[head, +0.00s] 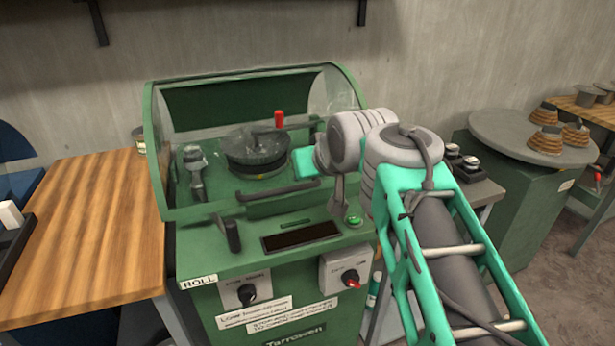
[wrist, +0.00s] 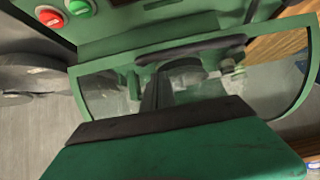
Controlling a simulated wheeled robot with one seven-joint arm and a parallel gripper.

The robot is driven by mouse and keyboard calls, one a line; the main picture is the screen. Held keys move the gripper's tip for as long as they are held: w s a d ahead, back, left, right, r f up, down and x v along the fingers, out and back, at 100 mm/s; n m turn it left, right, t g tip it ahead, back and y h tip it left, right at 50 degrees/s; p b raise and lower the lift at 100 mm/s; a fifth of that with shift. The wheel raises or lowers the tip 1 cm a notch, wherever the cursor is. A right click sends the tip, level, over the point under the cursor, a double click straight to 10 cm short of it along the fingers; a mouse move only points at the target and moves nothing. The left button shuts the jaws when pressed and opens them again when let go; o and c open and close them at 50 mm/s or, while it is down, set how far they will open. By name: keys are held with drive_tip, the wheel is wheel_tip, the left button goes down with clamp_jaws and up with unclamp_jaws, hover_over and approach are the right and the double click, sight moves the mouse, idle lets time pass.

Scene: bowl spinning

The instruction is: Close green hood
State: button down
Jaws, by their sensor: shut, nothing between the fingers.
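The green hood (head: 152,150) is a clear curved cover with a green frame on the green machine (head: 205,245). It reaches down over the work area, with its dark handle (head: 278,192) low at the front. I cannot tell whether its lower edge is fully seated. The handle also shows in the wrist view (wrist: 192,47), beyond my fingers. My gripper (head: 338,211) is shut and empty, to the right of the handle and near a green button (head: 354,220). My arm hides the hood's right side in the head view.
Inside the machine are a dark round bowl (head: 256,150) and a red-knobbed lever (head: 279,119). A wooden table (head: 95,225) stands at left. A round grey table (head: 500,137) with stacked pieces stands at right. Red (wrist: 49,17) and green (wrist: 79,7) buttons show in the wrist view.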

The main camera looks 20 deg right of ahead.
sight(308, 185)
drive_tip(key=shift+s+f+b, duration=0.25)
drive_tip(key=shift+f+b, duration=0.25)
drive_tip(key=shift+f, duration=0.2)
drive_tip(key=shift+s+f+b, duration=0.25)
drive_tip(key=shift+f+b, duration=0.2)
drive_tip(key=shift+f, duration=0.2)
drive_tip(key=shift+f, duration=0.1)
